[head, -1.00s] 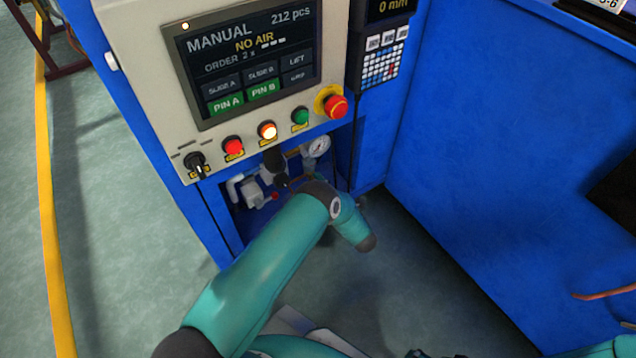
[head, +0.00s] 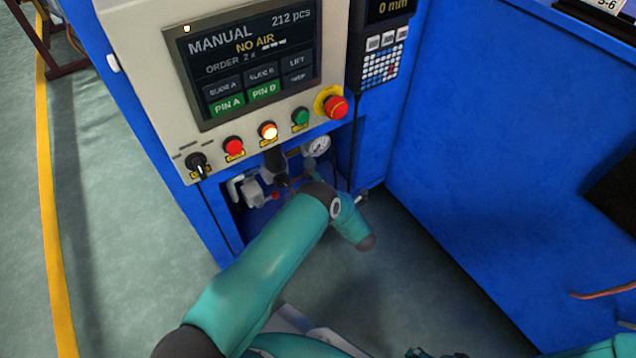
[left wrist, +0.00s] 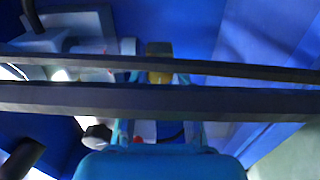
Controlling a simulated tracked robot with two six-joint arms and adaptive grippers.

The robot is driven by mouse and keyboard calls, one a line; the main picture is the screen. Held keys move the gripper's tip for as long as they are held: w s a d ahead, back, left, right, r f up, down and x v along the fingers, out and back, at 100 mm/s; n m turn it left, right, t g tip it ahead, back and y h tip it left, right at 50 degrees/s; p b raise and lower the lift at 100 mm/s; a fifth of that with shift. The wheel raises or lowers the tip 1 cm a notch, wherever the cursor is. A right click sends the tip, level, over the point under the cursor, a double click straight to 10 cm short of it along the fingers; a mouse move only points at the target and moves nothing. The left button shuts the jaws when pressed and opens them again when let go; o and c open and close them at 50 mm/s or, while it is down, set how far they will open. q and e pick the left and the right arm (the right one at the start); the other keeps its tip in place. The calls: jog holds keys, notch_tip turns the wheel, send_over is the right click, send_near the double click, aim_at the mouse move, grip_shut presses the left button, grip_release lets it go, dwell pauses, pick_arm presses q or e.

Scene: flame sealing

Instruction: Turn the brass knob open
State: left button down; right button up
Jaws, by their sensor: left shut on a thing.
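The brass knob (left wrist: 160,77) is a small yellow-brown piece near the middle of the left wrist view, partly covered by dark bars. My left gripper (left wrist: 160,90) reaches up to it from the bottom of that view, with a finger on each side, shut on it. In the head view my left arm reaches to the air unit (head: 255,190) in the recess under the control panel. My wrist hides the knob there, and the gripper is mostly hidden too. My right gripper is not in view.
Above the recess is the control panel (head: 160,100), whose screen (head: 245,60) reads MANUAL and NO AIR. Below the screen are lit buttons and a red emergency stop (head: 336,106). A pressure gauge (head: 318,144) sits close to my wrist. A blue wall (head: 500,150) stands at the right.

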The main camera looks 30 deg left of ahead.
pick_arm(q)
jog(key=shift+s+f, duration=0.2)
jog(key=shift+f, duration=0.05)
jog(key=c, duration=1.1)
grip_release()
jog(key=shift+c, duration=0.2)
jog(key=shift+o, duration=0.9)
jog(key=shift+w+r, duration=0.1)
jog(key=shift+d, duration=0.1)
jog(key=v, duration=1.1)
jog(key=shift+d, duration=0.4)
jog(key=shift+s, duration=0.2)
